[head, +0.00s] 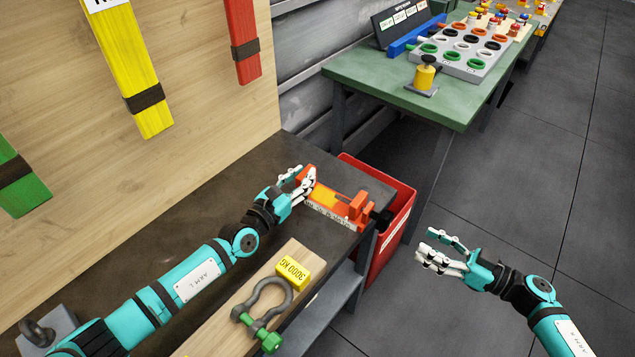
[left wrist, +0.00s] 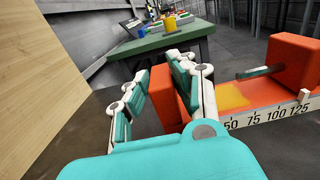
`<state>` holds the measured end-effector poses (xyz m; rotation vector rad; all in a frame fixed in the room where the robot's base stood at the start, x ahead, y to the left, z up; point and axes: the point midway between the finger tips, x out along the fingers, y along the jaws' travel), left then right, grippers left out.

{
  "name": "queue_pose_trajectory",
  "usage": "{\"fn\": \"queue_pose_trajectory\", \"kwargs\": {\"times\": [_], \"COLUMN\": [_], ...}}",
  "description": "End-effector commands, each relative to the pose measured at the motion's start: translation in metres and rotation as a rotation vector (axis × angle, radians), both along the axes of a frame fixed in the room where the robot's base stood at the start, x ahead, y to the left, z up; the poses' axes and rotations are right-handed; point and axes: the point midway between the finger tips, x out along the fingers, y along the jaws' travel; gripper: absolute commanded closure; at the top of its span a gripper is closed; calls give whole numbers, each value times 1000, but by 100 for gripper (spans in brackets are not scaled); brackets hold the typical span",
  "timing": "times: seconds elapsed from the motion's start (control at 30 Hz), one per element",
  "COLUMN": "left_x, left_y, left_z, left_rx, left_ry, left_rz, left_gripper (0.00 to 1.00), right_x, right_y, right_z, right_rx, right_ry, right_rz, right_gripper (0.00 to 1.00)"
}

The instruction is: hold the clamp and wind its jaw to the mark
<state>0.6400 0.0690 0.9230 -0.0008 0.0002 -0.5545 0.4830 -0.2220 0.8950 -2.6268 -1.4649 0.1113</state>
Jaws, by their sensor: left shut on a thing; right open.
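The orange clamp (head: 341,200) lies on the dark bench top near its right end. It has a yellow patch on its bed, a white scale strip along its near side and a dark screw end at the right. My left gripper (head: 302,182) is shut on the clamp's left end block. In the left wrist view the clamp (left wrist: 282,75) shows scale numbers from 50 to 125, and my left fingers (left wrist: 165,90) are on its end block. My right gripper (head: 447,255) is open and empty, over the floor right of the bench, apart from the clamp.
A red bin (head: 402,215) stands beside the bench's right end. A wooden board (head: 228,318) with a shackle (head: 262,302) and a yellow 3000 KG block (head: 293,271) lies in front. A green table (head: 400,82) stands behind. The floor at right is clear.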

Motion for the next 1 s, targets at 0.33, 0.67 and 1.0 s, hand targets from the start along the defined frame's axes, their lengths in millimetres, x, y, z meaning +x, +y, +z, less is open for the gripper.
{"fn": "queue_pose_trajectory", "kwargs": {"times": [0.33,0.67,1.0], "left_x": [0,0,0], "left_y": [0,0,0], "left_z": [0,-1,-1], "left_rx": [2,2,2], "left_ry": [0,0,0], "left_rz": [0,0,0], "left_gripper": [100,100,100], "right_x": [0,-1,-2], "right_y": [-1,-2,-4], "right_z": [0,0,0], "right_rx": [-116,-499,-907], "right_ry": [-187,-807,-1470], "right_rz": [0,1,1], "right_gripper": [32,32,32]}}
